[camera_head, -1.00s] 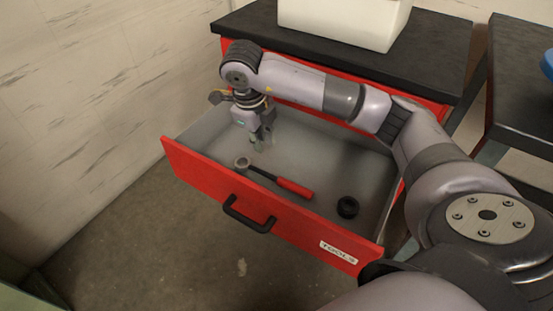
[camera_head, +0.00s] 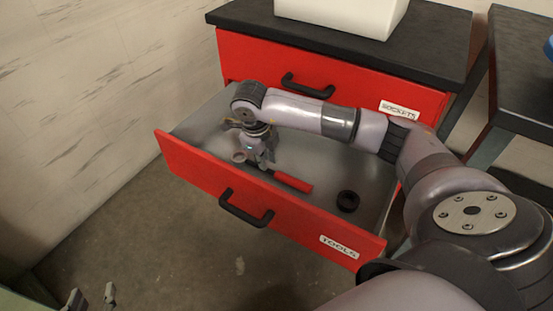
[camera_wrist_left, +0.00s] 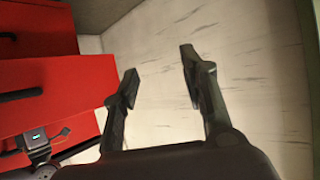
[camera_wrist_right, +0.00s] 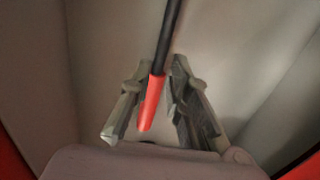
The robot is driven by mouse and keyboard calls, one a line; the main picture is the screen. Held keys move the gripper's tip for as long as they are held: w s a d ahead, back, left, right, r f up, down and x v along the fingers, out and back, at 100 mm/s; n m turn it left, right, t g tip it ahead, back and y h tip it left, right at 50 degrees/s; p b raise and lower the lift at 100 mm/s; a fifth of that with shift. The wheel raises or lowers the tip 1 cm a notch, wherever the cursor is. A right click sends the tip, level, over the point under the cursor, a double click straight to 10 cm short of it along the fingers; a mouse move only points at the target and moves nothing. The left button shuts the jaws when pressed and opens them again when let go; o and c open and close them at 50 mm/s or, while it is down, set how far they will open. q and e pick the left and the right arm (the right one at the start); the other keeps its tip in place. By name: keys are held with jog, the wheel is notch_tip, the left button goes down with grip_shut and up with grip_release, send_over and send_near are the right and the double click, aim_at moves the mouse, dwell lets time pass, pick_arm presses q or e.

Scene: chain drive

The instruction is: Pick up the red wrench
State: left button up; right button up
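The wrench has a red handle (camera_head: 293,182) and a dark shaft. It lies in the open lower drawer, and its ring-like head (camera_head: 239,157) is at the left. In the right wrist view its red handle (camera_wrist_right: 151,103) points down the picture between the fingers. My right gripper (camera_head: 261,165) is low in the drawer over the wrench's shaft and hides part of it. In the right wrist view the fingers (camera_wrist_right: 160,72) are apart on either side of the wrench, not visibly closed on it. My left gripper (camera_head: 91,299) is open and empty at the bottom left; its fingers (camera_wrist_left: 158,68) face the wall.
The open drawer's red front (camera_head: 190,173) carries a black handle (camera_head: 246,209) and a TOOLS label. A black ring-like part (camera_head: 348,201) lies right of the wrench. The SOCKETS drawer (camera_head: 350,95) above is shut. A white bin (camera_head: 340,15) stands on the cabinet top.

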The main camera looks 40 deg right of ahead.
aim_at(268, 169)
jog(key=f, duration=0.2)
jog(key=d+f+b, duration=0.1)
jog(key=f, duration=0.1)
jog(key=shift+w+f, duration=0.2)
jog(key=shift+f, duration=0.25)
pick_arm(q)
jog(key=w+d+r+t+h, duration=0.1)
jog(key=w+d+r+t, duration=0.1)
jog(key=r, duration=0.5)
jog(key=shift+w+t, duration=0.6)
jog(key=shift+t, duration=0.6)
pick_arm(e)
jog(key=shift+c, duration=0.6)
grip_shut()
